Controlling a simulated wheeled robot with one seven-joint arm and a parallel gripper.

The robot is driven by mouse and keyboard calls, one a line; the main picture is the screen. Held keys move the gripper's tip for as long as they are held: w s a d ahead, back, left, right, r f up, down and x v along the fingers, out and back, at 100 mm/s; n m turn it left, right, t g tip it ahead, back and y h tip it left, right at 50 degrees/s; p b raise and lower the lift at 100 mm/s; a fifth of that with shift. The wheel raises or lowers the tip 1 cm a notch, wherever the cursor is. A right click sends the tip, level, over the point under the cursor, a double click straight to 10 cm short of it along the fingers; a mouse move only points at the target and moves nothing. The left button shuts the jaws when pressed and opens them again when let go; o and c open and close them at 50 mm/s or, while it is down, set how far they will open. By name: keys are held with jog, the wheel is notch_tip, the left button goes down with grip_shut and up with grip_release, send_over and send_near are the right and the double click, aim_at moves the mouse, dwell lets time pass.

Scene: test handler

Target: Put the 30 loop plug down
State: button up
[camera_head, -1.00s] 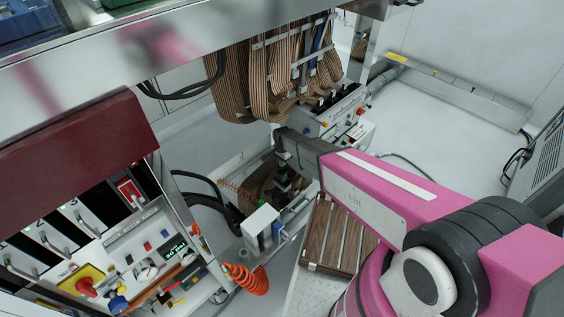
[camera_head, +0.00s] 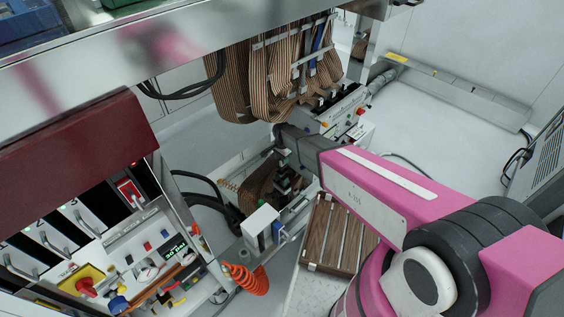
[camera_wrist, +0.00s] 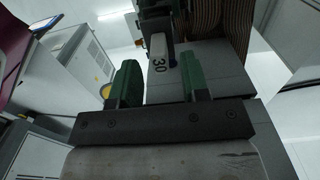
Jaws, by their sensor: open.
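The 30 loop plug (camera_wrist: 159,52) shows in the wrist view as a pale upright tab marked "30" with dark parts above it. My gripper (camera_wrist: 160,78) has two green fingers, one on each side of the plug's label. The fingers are apart, and the left one has a clear gap to the plug. The right finger is close to it; I cannot tell whether they touch. Striped brown ribbon cable (camera_wrist: 228,28) hangs just right of the plug. In the head view my gripper (camera_head: 284,184) is small and dark beside brown ribbon cable, and the plug cannot be made out.
Bundles of striped ribbon cable (camera_head: 285,75) hang behind my wrist beside a row of connectors (camera_head: 340,107). A slatted wooden board (camera_head: 335,235) lies right of the gripper. A small white box (camera_head: 262,225) stands in front. A control panel (camera_head: 130,240) is at lower left.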

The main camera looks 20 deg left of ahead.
notch_tip(320, 180, up, 10)
jog(key=shift+f, duration=0.25)
jog(key=d+r+n, duration=0.1)
jog(key=d+r, duration=0.4)
jog(key=d, duration=0.8)
jog(key=d+r+n, duration=0.2)
jog(key=d+r, duration=0.2)
jog(key=d, duration=0.9)
jog(key=s+d+r+n, duration=0.1)
jog(key=s+d+r, duration=0.2)
jog(key=d, duration=0.7)
jog(key=s+d+r+n, duration=0.1)
jog(key=s+d+r, duration=0.3)
jog(key=d, duration=0.6)
jog(key=shift+s+d, duration=0.3)
jog(key=shift+s, duration=0.25)
